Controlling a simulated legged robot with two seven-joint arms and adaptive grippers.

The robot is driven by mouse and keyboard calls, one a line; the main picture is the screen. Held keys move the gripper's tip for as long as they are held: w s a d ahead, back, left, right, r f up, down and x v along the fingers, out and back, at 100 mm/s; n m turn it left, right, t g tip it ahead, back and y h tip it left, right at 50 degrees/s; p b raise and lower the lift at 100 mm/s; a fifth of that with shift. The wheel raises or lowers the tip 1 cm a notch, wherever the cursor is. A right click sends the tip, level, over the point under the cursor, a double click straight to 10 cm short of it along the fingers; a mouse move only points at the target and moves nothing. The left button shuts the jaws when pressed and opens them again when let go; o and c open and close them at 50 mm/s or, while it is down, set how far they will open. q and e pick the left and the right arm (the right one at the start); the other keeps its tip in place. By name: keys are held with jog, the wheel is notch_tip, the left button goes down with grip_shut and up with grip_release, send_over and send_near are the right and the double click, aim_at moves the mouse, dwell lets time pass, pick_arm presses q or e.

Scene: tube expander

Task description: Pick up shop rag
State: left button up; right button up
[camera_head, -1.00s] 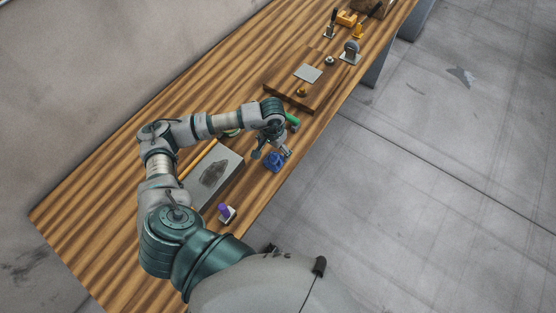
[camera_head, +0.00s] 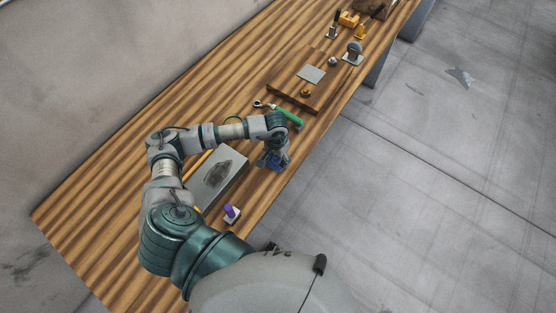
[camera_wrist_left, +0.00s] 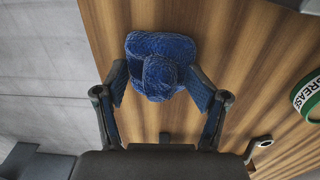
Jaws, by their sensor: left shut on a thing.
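The shop rag is a crumpled blue cloth. In the left wrist view the rag (camera_wrist_left: 160,62) lies on the wooden bench top, with its near part between the fingers of my left gripper (camera_wrist_left: 160,88). The gripper is shut on the rag, one finger on each side. In the head view my left gripper (camera_head: 272,158) is at the bench's front edge, and the blue rag (camera_head: 276,167) shows partly under it, the rest hidden by the fingers. My right gripper is not in view.
A grey plate with a dark smudge (camera_head: 218,179) lies left of the gripper, with a purple-topped item (camera_head: 232,213) nearer. A green-handled tool (camera_head: 290,117) and a wooden board (camera_head: 291,91) lie beyond. The wooden bench (camera_head: 120,190) ends at a floor drop on the right.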

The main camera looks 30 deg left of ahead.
aim_at(276, 159)
pick_arm(q)
jog(key=shift+s+a+f, duration=0.25)
jog(key=shift+a+f, duration=0.15)
jog(key=shift+f, duration=0.05)
jog(key=shift+d, duration=0.55)
jog(key=shift+d+r, duration=0.1)
jog(key=shift+d, duration=0.25)
jog(key=shift+w+a+r, duration=0.1)
jog(key=shift+a+r, duration=0.2)
jog(key=shift+r, duration=0.15)
jog(key=c, duration=0.3)
notch_tip(276, 159, up, 2)
jog(key=shift+r+b, duration=0.1)
jog(key=shift+b, duration=0.2)
grip_shut()
jog(key=shift+s+r, duration=0.2)
jog(key=shift+s, duration=0.3)
jog(key=s, duration=0.5)
jog(key=s+r+b, duration=0.1)
jog(key=s, duration=0.4)
jog(key=s+b, duration=0.1)
jog(key=s, duration=0.3)
jog(key=shift+s+d+r, duration=0.3)
jog(key=shift+s+r, duration=0.1)
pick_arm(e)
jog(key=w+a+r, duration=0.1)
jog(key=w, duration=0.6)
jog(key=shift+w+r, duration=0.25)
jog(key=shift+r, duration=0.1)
